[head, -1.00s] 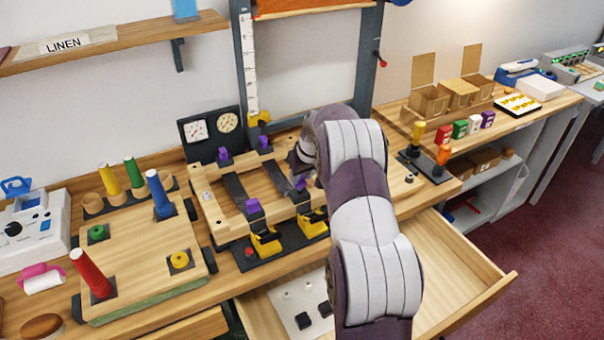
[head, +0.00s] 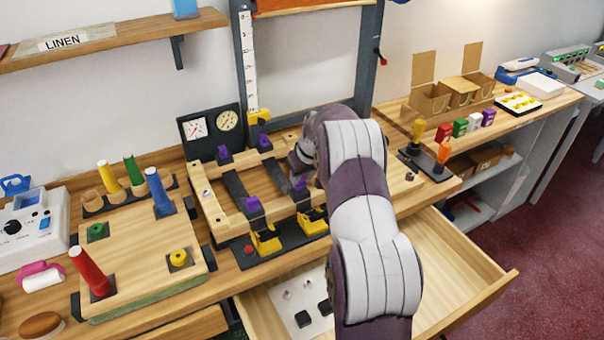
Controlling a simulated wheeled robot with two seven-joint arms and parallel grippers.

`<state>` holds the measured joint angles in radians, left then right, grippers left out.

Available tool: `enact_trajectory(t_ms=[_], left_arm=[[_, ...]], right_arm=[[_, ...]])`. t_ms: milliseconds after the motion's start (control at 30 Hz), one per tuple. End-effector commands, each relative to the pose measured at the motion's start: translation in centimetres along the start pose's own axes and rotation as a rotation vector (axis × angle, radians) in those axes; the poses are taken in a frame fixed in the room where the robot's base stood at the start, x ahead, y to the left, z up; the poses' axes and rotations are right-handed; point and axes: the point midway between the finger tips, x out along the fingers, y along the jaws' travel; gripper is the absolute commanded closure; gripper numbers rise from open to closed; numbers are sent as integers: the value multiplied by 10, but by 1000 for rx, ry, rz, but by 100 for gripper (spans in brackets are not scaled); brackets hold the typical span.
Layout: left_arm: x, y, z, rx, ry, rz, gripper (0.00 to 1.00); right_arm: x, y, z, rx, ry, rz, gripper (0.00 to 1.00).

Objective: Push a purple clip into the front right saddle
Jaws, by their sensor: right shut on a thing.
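A wooden frame (head: 222,226) with two dark cross bars lies on the bench. Purple clips sit at its back left (head: 223,153), back right (head: 264,142) and front left (head: 253,204) corners. My right gripper (head: 300,181) is over the front right corner, pointing down and mostly hidden by my own arm. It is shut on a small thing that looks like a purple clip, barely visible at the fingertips. The front right saddle is largely hidden under the gripper, so I cannot tell whether the clip is seated in it. My left gripper is out of view.
Yellow clamps (head: 266,242) stand at the frame's front edge. An open drawer (head: 455,285) juts out below. Gauges (head: 210,130) stand behind the frame. A dark stand (head: 428,163) with yellow and orange handles is at right.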

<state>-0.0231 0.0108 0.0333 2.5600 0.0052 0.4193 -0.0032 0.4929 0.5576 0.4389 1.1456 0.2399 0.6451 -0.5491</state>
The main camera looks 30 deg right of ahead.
Motion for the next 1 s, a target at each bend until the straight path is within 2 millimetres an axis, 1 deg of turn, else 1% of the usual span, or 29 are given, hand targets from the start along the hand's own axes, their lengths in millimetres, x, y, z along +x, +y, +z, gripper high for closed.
enact_trajectory(t_ms=[367, 700, 1000], left_arm=[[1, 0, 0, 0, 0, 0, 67], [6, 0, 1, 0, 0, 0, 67], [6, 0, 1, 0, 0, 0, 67]], right_arm=[[2, 0, 1, 0, 0, 0, 95], [8, 0, 4, 0, 0, 0, 95], [8, 0, 4, 0, 0, 0, 95]])
